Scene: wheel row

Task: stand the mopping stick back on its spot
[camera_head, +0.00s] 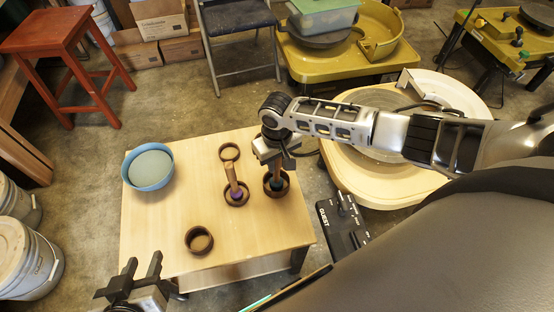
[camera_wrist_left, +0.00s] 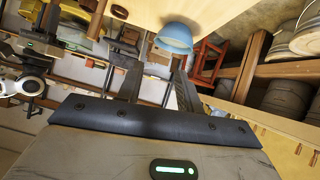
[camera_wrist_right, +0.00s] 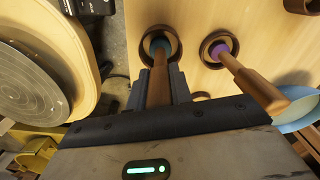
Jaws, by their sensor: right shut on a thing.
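My right gripper (camera_head: 277,163) is shut on a brown wooden stick with a teal lower end (camera_wrist_right: 159,78). The stick is upright, its lower end inside a dark ring (camera_wrist_right: 176,41) at the table's right side; I cannot tell whether it touches the bottom. A second wooden stick (camera_head: 232,176) with a purple lower end stands tilted in the neighbouring ring (camera_head: 239,201), clear of the gripper. Which of them is the mopping stick I cannot tell. Two more rings, one at the back (camera_head: 229,144) and one at the front (camera_head: 190,247), are empty. My left gripper (camera_head: 143,268) is open and empty before the table's front edge.
A blue bowl (camera_head: 150,183) with a pale content sits at the left of the wooden table (camera_head: 150,228). A round cream machine (camera_head: 345,180) and a black control box (camera_head: 340,228) stand to the right. The front left of the tabletop is clear.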

